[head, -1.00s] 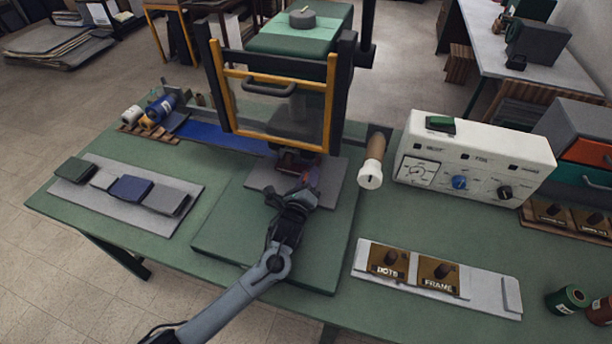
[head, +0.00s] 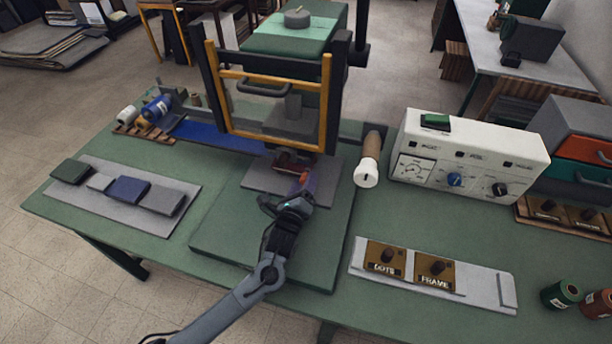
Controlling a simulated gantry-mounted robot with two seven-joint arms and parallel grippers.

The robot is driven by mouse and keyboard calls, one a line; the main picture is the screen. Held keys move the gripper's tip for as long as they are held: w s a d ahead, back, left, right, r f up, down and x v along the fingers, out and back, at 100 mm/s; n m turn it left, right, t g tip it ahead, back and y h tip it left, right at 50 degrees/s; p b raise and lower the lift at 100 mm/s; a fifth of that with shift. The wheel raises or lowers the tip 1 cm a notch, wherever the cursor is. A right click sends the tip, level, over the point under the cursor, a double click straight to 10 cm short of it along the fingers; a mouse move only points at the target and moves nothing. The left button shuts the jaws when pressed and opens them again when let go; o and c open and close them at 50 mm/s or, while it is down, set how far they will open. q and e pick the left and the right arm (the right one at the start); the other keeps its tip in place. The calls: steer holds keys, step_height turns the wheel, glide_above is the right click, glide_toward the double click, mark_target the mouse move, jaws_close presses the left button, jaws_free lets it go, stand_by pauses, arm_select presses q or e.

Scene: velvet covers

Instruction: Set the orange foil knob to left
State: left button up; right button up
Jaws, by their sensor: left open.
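The white control box (head: 465,150) stands at the right of the green table. Its front has a blue knob (head: 454,179) in the middle, a black knob (head: 499,189) at its right and a round dial (head: 413,169) at its left. I see no orange knob there; the blue one sits below the middle label, and its exact pointing is too small to read. My left gripper (head: 301,186) is open in front of the press, close to a dark red piece (head: 293,163) under it, well left of the box. Whether they touch is unclear. My right gripper is out of view.
The press with a yellow frame (head: 326,105) stands behind my left gripper. A white-ended roller (head: 366,173) lies between press and box. Brass plates marked DOTS (head: 385,258) and FRAME (head: 437,270) sit in front of the box. Bare green tabletop lies between.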

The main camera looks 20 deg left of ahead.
arm_select(q)
steer(key=s+p, duration=0.1)
steer(key=s, duration=0.7)
steer(key=shift+d, duration=0.15)
steer(key=w+p, duration=0.1)
steer(key=p, duration=0.3)
steer(key=w+b, duration=0.1)
steer(key=w, duration=0.7)
steer(key=shift+w+f+b, duration=0.1)
steer(key=shift+w+b, duration=0.15)
steer(key=shift+b, duration=0.1)
steer(key=shift+w+a, duration=0.2)
steer(key=shift+w, duration=0.5)
jaws_close()
